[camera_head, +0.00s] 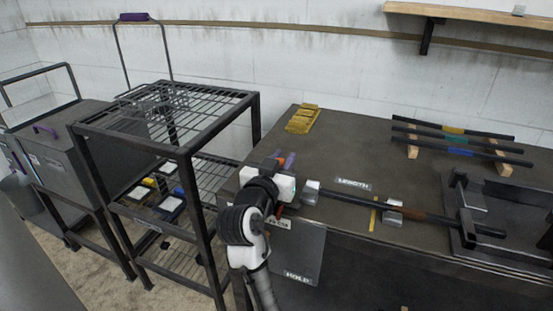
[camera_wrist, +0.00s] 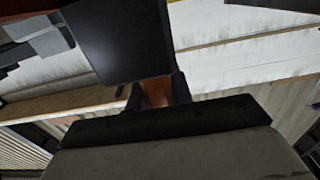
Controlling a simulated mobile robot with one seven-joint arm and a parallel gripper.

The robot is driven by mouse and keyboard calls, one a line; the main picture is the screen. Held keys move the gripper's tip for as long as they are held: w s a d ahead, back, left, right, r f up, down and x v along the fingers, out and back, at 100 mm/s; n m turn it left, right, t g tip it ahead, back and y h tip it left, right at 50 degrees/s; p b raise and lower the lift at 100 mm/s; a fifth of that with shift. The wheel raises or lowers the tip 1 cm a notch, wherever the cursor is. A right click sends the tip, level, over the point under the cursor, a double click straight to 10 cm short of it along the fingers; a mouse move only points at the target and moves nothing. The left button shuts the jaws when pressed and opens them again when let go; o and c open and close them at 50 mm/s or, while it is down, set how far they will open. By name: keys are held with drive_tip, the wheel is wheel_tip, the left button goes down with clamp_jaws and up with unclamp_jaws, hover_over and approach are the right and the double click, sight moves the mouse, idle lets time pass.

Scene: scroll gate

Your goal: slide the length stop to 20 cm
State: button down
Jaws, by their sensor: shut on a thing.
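A long dark rod (camera_head: 350,200) runs along the bench from a silver block (camera_head: 311,190) at its left, under a label reading LENGTH (camera_head: 353,184). A second silver block (camera_head: 392,212) sits on it just right of a yellow mark (camera_head: 374,214); I cannot tell which block is the length stop. My gripper (camera_wrist: 155,94) is shut on an orange-brown piece (camera_wrist: 156,95) in the wrist view, with a dark block (camera_wrist: 115,40) beyond. In the head view my wrist is at the bench's left end, left of the rod; the fingertips are not clear there. No scale reading is legible.
A panel marked HOLD (camera_head: 300,262) hangs at the bench front. Gold pieces (camera_head: 303,118) lie at the back left of the bench. Several coloured rods (camera_head: 455,141) rest on wooden supports at the back right. A wire rack (camera_head: 170,110) stands left of the bench.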

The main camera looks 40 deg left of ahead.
drive_tip(key=c, duration=1.2)
unclamp_jaws()
drive_tip(key=shift+c, duration=0.2)
drive_tip(key=p+v, duration=0.4)
drive_tip(key=v, duration=1)
drive_tip(key=shift+w, duration=0.15)
